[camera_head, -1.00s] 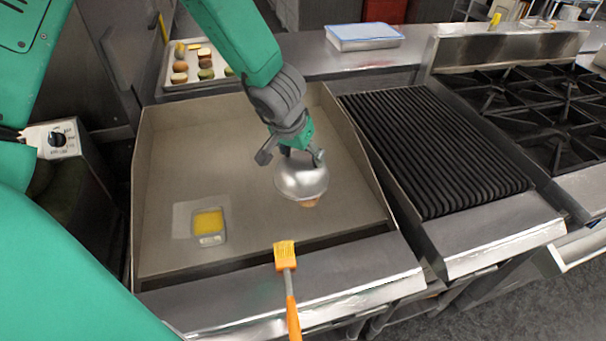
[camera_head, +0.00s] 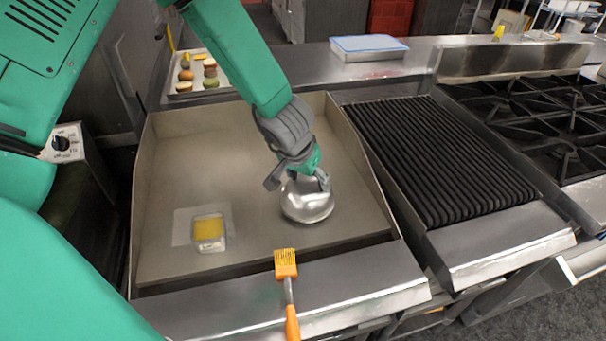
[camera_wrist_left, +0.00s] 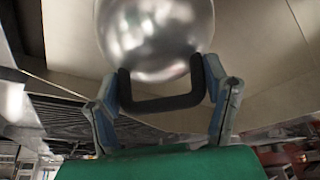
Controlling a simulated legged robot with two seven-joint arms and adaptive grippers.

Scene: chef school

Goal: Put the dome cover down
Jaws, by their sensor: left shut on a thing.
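The shiny silver dome cover (camera_head: 308,203) is at the griddle surface (camera_head: 250,150), right of its middle. I cannot tell whether its rim fully touches the griddle. My left gripper (camera_head: 298,181) is above the dome, shut on its handle. In the left wrist view the dome (camera_wrist_left: 155,40) is at the top, and its dark handle (camera_wrist_left: 162,101) lies between the two fingers of the left gripper (camera_wrist_left: 165,100). Whatever is under the dome is hidden. My right gripper is not in view.
A square container of yellow liquid (camera_head: 209,232) stands on the griddle's left. An orange brush (camera_head: 287,285) lies across the front ledge. A black ribbed grill (camera_head: 435,160) is to the right. A tray of food pieces (camera_head: 200,73) and a blue-lidded container (camera_head: 368,47) are behind.

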